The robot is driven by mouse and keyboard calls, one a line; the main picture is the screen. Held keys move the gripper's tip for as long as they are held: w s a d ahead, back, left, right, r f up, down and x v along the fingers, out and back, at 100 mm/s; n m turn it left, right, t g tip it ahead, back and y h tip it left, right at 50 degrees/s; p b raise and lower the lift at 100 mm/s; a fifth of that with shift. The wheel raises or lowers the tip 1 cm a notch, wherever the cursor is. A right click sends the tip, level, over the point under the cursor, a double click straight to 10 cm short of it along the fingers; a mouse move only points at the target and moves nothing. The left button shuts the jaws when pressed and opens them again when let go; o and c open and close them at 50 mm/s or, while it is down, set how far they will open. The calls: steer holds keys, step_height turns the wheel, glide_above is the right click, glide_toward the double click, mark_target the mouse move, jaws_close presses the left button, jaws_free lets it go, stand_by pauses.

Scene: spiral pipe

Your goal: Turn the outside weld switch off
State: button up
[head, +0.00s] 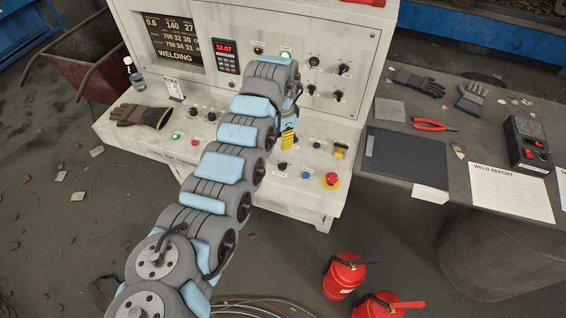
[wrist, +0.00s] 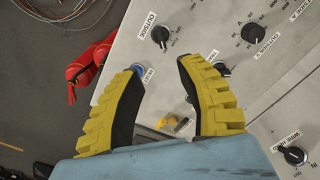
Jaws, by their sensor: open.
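A black rotary knob (wrist: 160,35) with a label reading OUTSIDE stands on the pale console in the wrist view. The rest of its label and its exact setting are too small to read. It also shows on the console's lower desk in the head view (head: 282,166). My gripper (wrist: 161,66) is open and empty, its yellow-and-black fingers spread just short of the knob in the picture. In the head view my gripper (head: 289,138) hangs over the desk behind this knob. No finger visibly touches it.
A blue button (head: 305,174) and a red emergency stop (head: 331,181) are right of the knob. Another OUTSIDE knob (wrist: 252,32) and a wire feed knob (wrist: 294,155) are on the console. Fire extinguishers (head: 344,275) stand on the floor in front.

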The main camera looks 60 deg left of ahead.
mark_target(282, 166)
step_height(282, 166, down, 13)
steer(key=shift+r+b, duration=0.1)
steer(key=shift+b, duration=0.75)
steer(key=shift+c, duration=0.2)
jaws_close()
